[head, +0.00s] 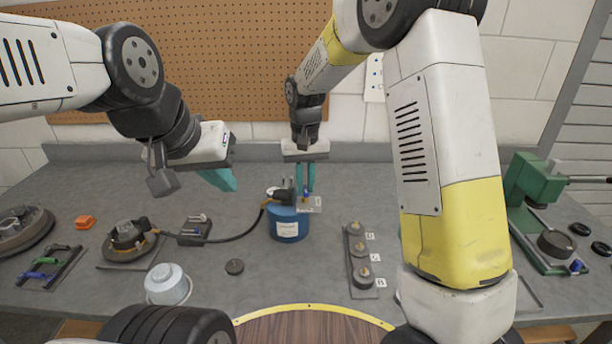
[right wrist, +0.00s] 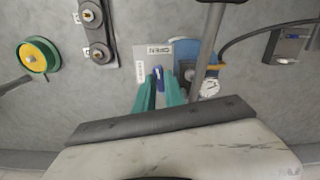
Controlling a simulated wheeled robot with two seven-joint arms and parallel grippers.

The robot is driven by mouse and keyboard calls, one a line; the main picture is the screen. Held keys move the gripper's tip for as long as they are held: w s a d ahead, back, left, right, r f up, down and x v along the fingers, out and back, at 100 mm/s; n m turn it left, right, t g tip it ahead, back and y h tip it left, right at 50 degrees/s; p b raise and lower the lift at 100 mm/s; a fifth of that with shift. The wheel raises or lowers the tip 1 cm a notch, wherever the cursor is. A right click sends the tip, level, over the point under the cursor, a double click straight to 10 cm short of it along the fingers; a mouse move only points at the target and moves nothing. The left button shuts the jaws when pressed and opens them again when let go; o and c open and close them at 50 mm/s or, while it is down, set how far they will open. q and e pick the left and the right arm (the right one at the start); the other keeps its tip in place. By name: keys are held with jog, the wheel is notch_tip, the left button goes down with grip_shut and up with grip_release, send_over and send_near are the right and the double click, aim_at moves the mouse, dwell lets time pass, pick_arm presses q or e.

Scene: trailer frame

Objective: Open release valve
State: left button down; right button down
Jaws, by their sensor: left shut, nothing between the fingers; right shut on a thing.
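A blue tank (head: 287,231) stands upright on the grey workbench, with a valve on top. The valve has a small blue handle (right wrist: 158,72) next to a pale plate (right wrist: 152,46) that reads OPEN, with a second label beside it. My right gripper (head: 305,190) points down over the tank. Its teal fingers are shut on the blue handle, and they also show in the right wrist view (right wrist: 160,95). The fingers partly hide the handle. My left gripper (head: 222,180) is shut and empty, above the bench to the left of the tank.
A black hose (head: 238,236) runs from the tank to a round device (head: 128,240) at left. A green press (head: 530,185) stands far right.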

aim_at(306, 189)
jog(key=shift+m, duration=1)
jog(key=c, duration=1.4)
grip_release()
jog(key=shift+c, duration=0.2)
jog(key=shift+r, duration=3.9)
